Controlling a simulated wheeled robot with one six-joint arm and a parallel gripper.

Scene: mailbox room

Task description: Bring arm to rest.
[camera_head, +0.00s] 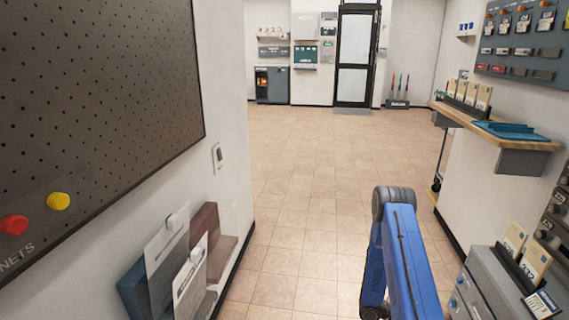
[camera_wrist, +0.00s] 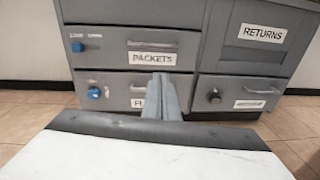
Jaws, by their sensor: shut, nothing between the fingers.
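My blue arm (camera_head: 408,262) shows at the lower right of the head view, over the tiled floor. Its gripper end is out of that view. In the wrist view my gripper (camera_wrist: 161,80) is shut, with its grey fingers together and nothing between them. The fingertips appear in front of a grey cabinet (camera_wrist: 110,65), overlapping the area under the PACKETS label. I cannot tell how far the tips are from the drawer fronts. The fingers partly hide the label on the lower left drawer (camera_wrist: 118,90).
The cabinet's drawers look shut, including the RETURNS front (camera_wrist: 262,33). In the head view, a pegboard (camera_head: 90,100) is on the left wall, a wooden shelf (camera_head: 480,121) and grey cabinet (camera_head: 478,278) are at right. Open tiled floor (camera_head: 320,150) runs to a door (camera_head: 354,60).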

